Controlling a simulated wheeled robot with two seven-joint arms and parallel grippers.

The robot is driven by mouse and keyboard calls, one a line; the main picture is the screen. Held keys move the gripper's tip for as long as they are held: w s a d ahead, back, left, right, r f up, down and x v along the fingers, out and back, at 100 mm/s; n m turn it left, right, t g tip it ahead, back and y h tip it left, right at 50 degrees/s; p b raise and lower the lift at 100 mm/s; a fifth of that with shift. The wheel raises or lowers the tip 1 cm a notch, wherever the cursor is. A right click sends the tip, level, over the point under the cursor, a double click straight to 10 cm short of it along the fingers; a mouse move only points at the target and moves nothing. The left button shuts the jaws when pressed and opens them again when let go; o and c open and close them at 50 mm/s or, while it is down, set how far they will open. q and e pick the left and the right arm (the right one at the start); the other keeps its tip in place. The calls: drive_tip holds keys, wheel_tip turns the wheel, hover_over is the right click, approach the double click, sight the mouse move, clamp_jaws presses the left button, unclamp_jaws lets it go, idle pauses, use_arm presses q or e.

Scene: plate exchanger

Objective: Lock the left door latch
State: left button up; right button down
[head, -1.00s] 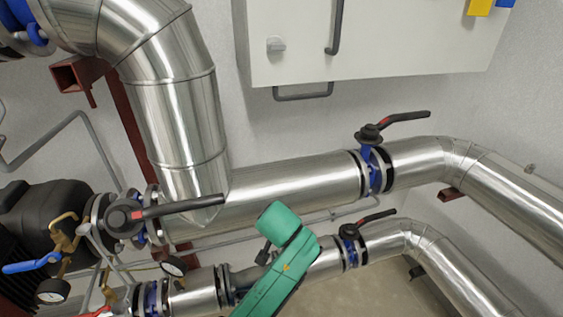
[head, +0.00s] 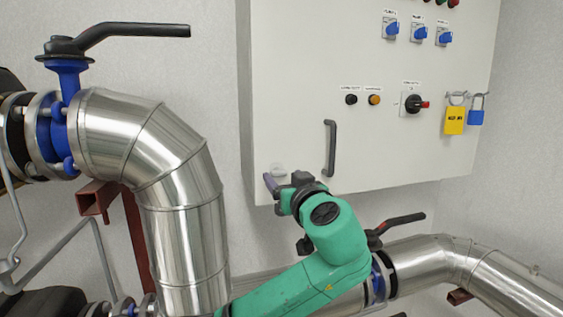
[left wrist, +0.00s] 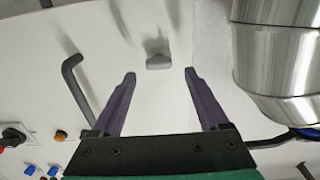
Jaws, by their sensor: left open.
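The left door latch (head: 278,168) is a small light grey knob at the lower left corner of the white cabinet door (head: 300,100). My left gripper (head: 284,184) is just in front of and below it, partly covering it in the head view. In the left wrist view, the latch (left wrist: 158,60) lies slightly beyond the gap between the two fingertips of my left gripper (left wrist: 159,74). The fingers are spread apart with nothing between them. The latch's exact turn is hard to tell. My right gripper is out of view.
A dark door handle (head: 330,148) stands right of the latch. A shiny elbow pipe (head: 185,200) is at the left, with a black-levered valve (head: 125,35) above it. Another valve lever (head: 400,222) is below the cabinet.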

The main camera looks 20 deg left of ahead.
use_arm(q)
drive_tip(key=shift+p+x, duration=0.35)
drive_tip(key=shift+x, duration=0.9)
drive_tip(key=shift+w, duration=0.2)
clamp_jaws()
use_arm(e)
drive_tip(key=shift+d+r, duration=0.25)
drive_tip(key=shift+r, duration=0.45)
